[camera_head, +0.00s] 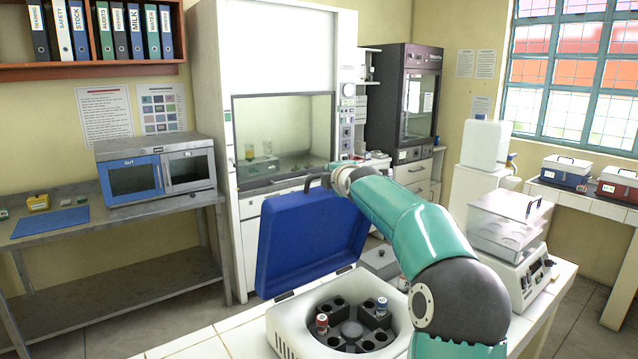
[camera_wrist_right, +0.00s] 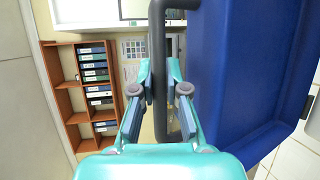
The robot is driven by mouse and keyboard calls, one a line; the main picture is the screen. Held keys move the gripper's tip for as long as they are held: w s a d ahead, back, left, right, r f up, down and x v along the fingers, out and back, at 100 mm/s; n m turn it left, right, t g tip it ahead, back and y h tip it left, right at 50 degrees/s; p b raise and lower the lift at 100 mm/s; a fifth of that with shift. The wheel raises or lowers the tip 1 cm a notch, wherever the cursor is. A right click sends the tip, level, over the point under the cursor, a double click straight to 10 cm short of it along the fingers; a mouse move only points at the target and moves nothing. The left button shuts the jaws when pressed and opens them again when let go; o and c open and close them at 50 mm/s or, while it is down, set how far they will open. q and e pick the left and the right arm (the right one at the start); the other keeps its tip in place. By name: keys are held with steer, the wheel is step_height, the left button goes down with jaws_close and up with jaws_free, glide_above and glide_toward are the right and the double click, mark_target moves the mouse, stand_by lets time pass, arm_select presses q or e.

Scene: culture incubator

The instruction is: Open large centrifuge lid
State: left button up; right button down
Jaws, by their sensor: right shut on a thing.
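The large centrifuge (camera_head: 287,325) is a white body on the tiled bench in the head view. Its blue lid (camera_head: 312,240) stands raised, tilted up at the back left, and the rotor bowl (camera_head: 352,325) is uncovered. Capped tubes sit in the rotor. The lid also fills the right of the right wrist view (camera_wrist_right: 245,80). My right gripper (camera_wrist_right: 160,85) is shut on the dark lid handle (camera_wrist_right: 157,55), with a finger on each side of it. In the head view my right arm reaches over the centrifuge and mostly hides the gripper. My left gripper is not in view.
A device with a clear cover (camera_head: 508,225) stands on the bench to the right. A white fume hood (camera_head: 285,100) is behind the lid. A metal table (camera_head: 100,240) with a blue-doored oven (camera_head: 157,172) is at the left. The floor between is clear.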

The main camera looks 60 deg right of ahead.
steer(key=shift+w+d+r+p, duration=0.2)
steer(key=shift+w+r+p, duration=0.05)
steer(key=shift+p, duration=0.1)
steer(key=shift+w+d+r+p, duration=0.3)
steer(key=shift+w+d+p, duration=0.2)
steer(key=shift+w+p, duration=0.45)
steer(key=shift+w+d+p, duration=0.15)
steer(key=shift+p, duration=0.15)
